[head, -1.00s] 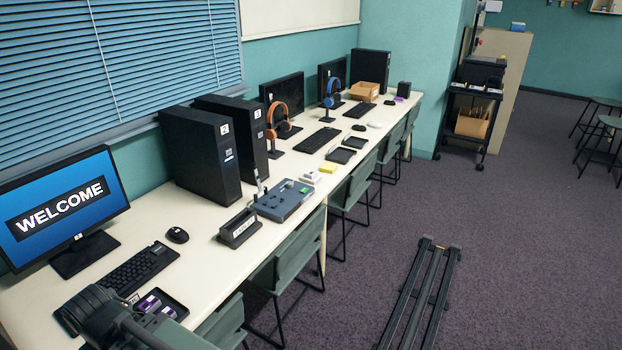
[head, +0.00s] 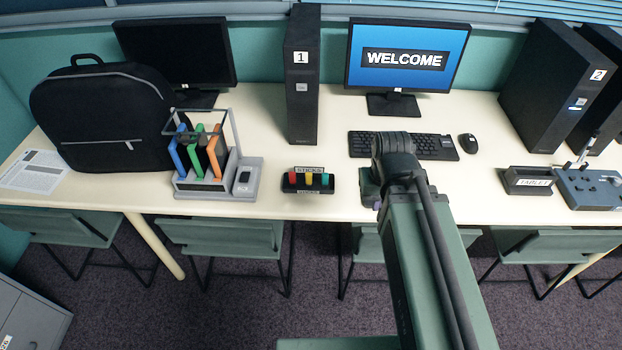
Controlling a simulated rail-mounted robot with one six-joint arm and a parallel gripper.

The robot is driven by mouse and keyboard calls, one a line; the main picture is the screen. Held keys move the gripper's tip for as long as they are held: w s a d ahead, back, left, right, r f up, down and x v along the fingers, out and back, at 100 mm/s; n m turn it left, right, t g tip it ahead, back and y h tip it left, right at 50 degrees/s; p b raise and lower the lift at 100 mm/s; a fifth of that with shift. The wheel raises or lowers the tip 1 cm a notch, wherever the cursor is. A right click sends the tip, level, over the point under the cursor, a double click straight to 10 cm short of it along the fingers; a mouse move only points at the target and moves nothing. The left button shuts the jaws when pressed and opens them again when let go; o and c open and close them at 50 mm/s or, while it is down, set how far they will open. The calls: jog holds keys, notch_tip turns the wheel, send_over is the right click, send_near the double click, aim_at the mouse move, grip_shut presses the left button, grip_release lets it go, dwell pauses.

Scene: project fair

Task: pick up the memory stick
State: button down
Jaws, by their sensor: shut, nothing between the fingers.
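A small black holder labelled STICKS (head: 308,190) stands near the front edge of the table, left of my arm. I cannot tell which, if any, is the memory stick. My arm reaches over the table front to the right of this holder. Its links hide my gripper, so the fingers do not show. The tabletop right behind the arm is also hidden.
A grey rack (head: 205,188) with coloured upright items and a black backpack (head: 98,115) stand on the left. Black tower 1 (head: 302,95) is behind the holder. A keyboard (head: 430,146), mouse (head: 468,143) and TABLET stand (head: 528,181) are on the right. Chairs line the front.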

dwell(0.4)
jog(key=c, duration=0.9)
grip_release()
